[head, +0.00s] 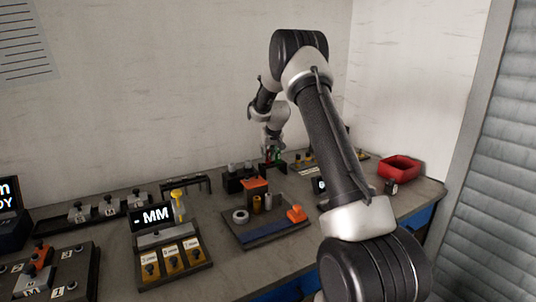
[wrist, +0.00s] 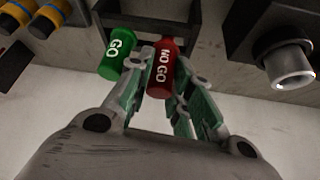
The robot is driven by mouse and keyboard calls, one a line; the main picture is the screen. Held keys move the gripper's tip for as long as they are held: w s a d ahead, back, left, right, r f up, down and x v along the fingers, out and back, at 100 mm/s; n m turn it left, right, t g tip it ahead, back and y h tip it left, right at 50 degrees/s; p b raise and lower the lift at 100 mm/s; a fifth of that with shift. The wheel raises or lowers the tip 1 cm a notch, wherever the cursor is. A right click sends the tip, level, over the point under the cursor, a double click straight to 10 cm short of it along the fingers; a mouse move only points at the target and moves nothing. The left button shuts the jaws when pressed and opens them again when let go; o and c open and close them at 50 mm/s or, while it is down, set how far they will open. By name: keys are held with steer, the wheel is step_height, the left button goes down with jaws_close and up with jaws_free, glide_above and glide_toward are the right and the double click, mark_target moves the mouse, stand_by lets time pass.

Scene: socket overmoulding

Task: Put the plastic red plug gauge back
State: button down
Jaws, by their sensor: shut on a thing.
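The red plug gauge (wrist: 163,72), marked NO GO, is between the fingers of my gripper (wrist: 164,62) in the wrist view. The fingers are shut on it. The green plug gauge (wrist: 117,54), marked GO, is just left of it, outside the fingers. Behind both, at the top of the wrist view, is a dark frame-like holder (wrist: 190,22); I cannot tell whether the red gauge touches it. In the head view my gripper (head: 272,153) is small, at the back of the bench near the wall, and hides most of the gauges.
A dark block with a metal cylinder (wrist: 291,66) stands right of the gripper in the wrist view. In the head view, a tray with orange parts (head: 270,236) lies in front, the MM display stand (head: 155,215) is left, and a red bin (head: 399,167) is right.

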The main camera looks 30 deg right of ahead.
steer(key=shift+f, duration=0.6)
steer(key=c, duration=1.6)
jaws_free()
steer(key=shift+o, duration=0.2)
steer(key=w+v, duration=0.1)
steer(key=v, duration=1.2)
steer(key=s+a+r, duration=0.3)
steer(key=s+r, duration=0.2)
steer(key=s, duration=0.3)
steer(key=s+a+r, duration=0.3)
steer(key=s+r, duration=0.2)
steer(key=s, duration=0.2)
steer(key=s+a+f+n+g, duration=0.1)
steer(key=s+a, duration=0.2)
steer(key=s, duration=1.3)
steer(key=s+a+y, duration=0.1)
steer(key=s+a, duration=0.2)
steer(key=s, duration=1.3)
steer(key=shift+a+f+n+g, duration=0.2)
steer(key=shift+f+n+g, duration=0.15)
steer(key=shift+n+g, duration=0.05)
